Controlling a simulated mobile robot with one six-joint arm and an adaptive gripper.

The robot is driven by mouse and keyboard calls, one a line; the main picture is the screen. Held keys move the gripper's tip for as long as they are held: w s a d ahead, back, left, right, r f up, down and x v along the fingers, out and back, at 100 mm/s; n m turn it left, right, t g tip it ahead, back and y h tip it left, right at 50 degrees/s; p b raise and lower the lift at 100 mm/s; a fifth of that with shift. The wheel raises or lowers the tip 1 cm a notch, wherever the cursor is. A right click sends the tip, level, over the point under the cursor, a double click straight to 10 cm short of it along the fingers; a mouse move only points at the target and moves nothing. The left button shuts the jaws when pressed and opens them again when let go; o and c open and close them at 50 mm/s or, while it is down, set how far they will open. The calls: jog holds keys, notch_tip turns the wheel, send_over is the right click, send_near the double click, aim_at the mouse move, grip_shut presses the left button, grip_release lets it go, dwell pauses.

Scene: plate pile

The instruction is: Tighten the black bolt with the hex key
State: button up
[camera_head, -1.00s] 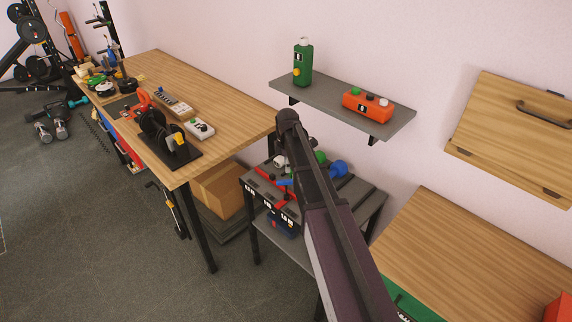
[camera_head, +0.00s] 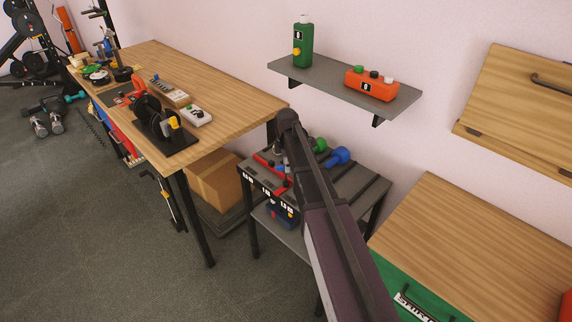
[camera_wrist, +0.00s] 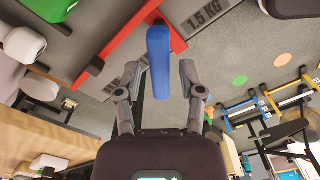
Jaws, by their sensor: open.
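My gripper (camera_wrist: 159,76) is open in the wrist view, with one finger on each side of a blue bar-shaped piece (camera_wrist: 158,45). Gaps show between the fingers and the blue piece. I cannot tell whether this blue piece is the hex key's handle. In the head view my arm hides the gripper, which is over the small grey rack (camera_head: 345,190). I cannot make out the black bolt in either view. A black device with a yellow part (camera_head: 165,128) stands on the wooden workbench (camera_head: 225,92).
The rack holds a blue dumbbell (camera_head: 338,155), a green one (camera_head: 319,145) and red pieces. A grey wall shelf (camera_head: 335,84) with a green bottle (camera_head: 303,46) and an orange box (camera_head: 370,85) hangs above. A cardboard box (camera_head: 214,184) sits under the workbench.

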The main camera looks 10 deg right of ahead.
aim_at(286, 176)
jog(key=shift+f+b, duration=1.25)
jog(key=shift+f, duration=0.35)
grip_shut()
